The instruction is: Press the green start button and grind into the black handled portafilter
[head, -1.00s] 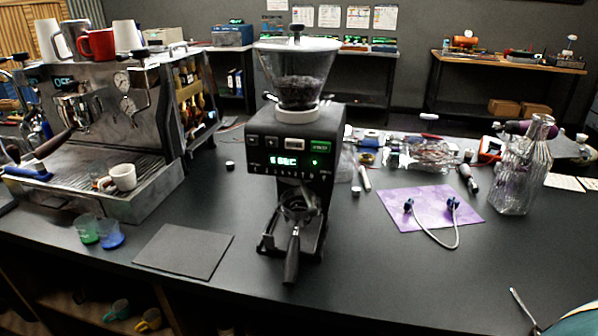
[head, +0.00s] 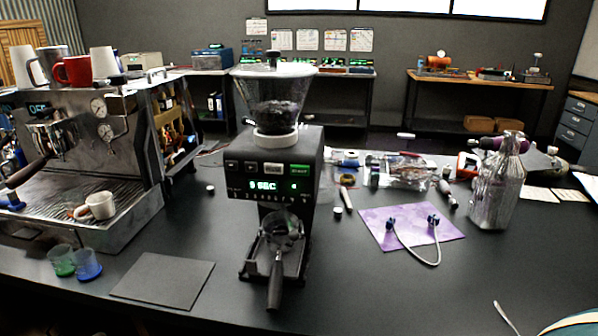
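The black grinder (head: 270,160) stands at the middle of the counter, with a clear hopper (head: 274,98) of dark beans on top. The green start button (head: 300,169) is at the upper right of its front panel. The lit display (head: 264,185) below appears to read a number and "SEC". The black handled portafilter (head: 276,285) sits in the grinder's fork under the spout, its handle pointing toward me. Whether grounds are in its basket cannot be made out. Neither of my grippers is in view.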

